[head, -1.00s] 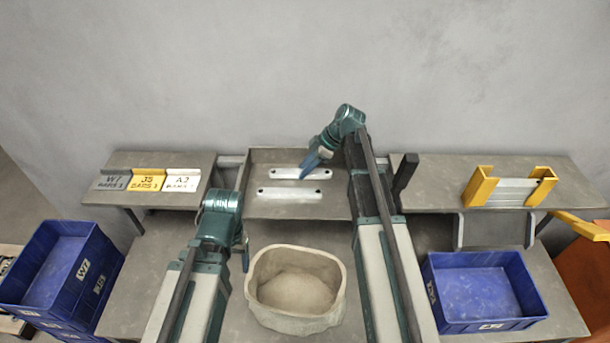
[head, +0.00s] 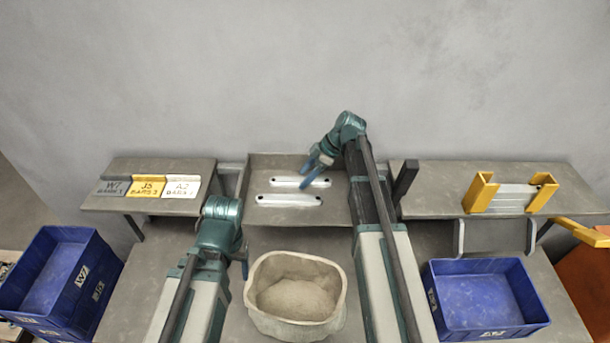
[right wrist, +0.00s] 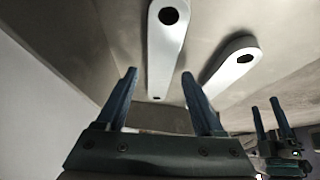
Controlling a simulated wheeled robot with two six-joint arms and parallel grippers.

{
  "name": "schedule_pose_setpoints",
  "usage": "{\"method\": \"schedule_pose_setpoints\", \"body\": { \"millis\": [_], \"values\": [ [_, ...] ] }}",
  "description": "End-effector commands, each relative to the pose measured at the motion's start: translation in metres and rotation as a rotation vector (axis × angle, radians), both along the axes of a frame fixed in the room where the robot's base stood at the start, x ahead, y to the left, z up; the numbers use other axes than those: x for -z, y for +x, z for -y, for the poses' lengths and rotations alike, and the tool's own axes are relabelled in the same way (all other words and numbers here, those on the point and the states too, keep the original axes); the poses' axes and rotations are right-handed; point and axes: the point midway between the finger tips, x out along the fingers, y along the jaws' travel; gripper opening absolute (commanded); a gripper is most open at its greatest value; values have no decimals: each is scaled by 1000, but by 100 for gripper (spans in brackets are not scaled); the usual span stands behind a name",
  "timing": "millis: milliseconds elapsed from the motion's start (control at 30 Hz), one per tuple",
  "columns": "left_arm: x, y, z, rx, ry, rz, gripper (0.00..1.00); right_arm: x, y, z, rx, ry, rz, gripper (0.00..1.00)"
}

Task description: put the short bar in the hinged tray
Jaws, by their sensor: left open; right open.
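Two pale metal bars with a hole at each end lie side by side on a grey, rimmed, tray-like panel (head: 335,210) at the back centre: a far bar (head: 288,182) and a near bar (head: 289,200). I cannot tell which is the short bar. Whether this panel is the hinged tray is unclear. My right gripper (head: 312,178) is open at the far bar's right part. In the right wrist view its open fingers (right wrist: 161,95) straddle the line of one bar (right wrist: 164,50), the other bar (right wrist: 229,68) lying to the right. My left gripper (head: 243,264) is open, empty, beside the stone-coloured basin.
The open basin (head: 258,318) stands front centre. Blue bins stand at the left (head: 18,290) and right (head: 437,315). Label plates (head: 147,186) lie on the left shelf. A yellow-ended bracket holder (head: 478,195) stands on the right shelf, with a black post (head: 404,183) nearby.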

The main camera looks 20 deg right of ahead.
Motion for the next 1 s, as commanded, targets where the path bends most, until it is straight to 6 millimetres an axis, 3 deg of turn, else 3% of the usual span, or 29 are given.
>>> {"method": "schedule_pose_setpoints", "body": {
  "millis": [500, 700, 1000],
  "values": [
    [-79, 0, 0, -1, 0, 0, 69, -79, -13, 45, 2, 0, 0, 69],
    [-94, 0, 0, -1, 0, 0, 69, -94, -16, 56, 1, 0, 1, 69],
    [-98, 0, 0, 0, 0, 0, 69, -98, -17, 61, 0, 0, 0, 69]
  ]
}}
